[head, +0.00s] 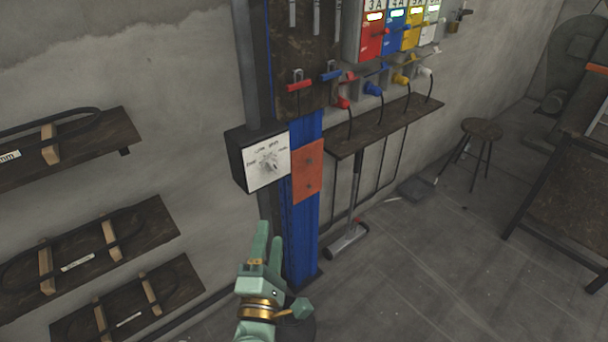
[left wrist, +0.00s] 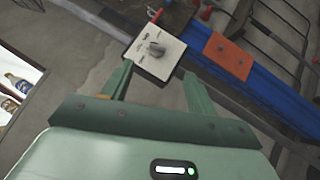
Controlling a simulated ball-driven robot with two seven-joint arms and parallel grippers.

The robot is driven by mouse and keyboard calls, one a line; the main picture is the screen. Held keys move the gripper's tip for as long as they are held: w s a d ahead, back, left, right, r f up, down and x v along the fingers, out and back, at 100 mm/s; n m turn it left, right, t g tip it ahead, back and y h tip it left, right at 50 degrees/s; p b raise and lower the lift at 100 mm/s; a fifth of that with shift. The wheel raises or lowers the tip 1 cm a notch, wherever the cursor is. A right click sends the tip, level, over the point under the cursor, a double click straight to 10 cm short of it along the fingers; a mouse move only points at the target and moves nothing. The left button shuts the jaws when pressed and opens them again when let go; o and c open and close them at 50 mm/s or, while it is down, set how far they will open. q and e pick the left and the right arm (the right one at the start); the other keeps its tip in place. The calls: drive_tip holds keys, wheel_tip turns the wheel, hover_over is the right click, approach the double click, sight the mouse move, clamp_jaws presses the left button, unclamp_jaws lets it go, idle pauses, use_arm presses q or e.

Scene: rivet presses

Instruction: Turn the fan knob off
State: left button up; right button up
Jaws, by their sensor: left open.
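The fan knob (head: 268,165) is a small grey knob on a white square dial plate (head: 256,176) with printed position labels, too small to read surely. The plate fronts a dark box (head: 238,158) on a post. In the left wrist view the knob (left wrist: 156,48) and its plate (left wrist: 168,64) lie just beyond the fingertips. My left gripper (head: 270,232), pale green, is open and empty below the box, its fingers pointing up toward it. In the left wrist view its two fingers (left wrist: 158,75) stand apart, with nothing between them. My right gripper is not in view.
A blue post (head: 304,230) with an orange plate (head: 308,172) stands right of the box. A narrow wall shelf (head: 385,128) with cables and coloured plugs is farther right. Dark wooden shelves (head: 90,255) are on the left wall. A stool (head: 482,128) stands on open floor.

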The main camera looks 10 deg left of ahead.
use_arm(q)
drive_tip(key=w+a+n, duration=0.1)
drive_tip(key=a, duration=0.1)
drive_tip(key=b, duration=0.1)
approach(273, 170)
drive_tip(key=x, duration=0.9)
drive_tip(key=shift+d+r, duration=0.1)
drive_tip(key=shift+r, duration=0.1)
drive_tip(key=shift+y+b, duration=0.3)
drive_tip(key=c, duration=1)
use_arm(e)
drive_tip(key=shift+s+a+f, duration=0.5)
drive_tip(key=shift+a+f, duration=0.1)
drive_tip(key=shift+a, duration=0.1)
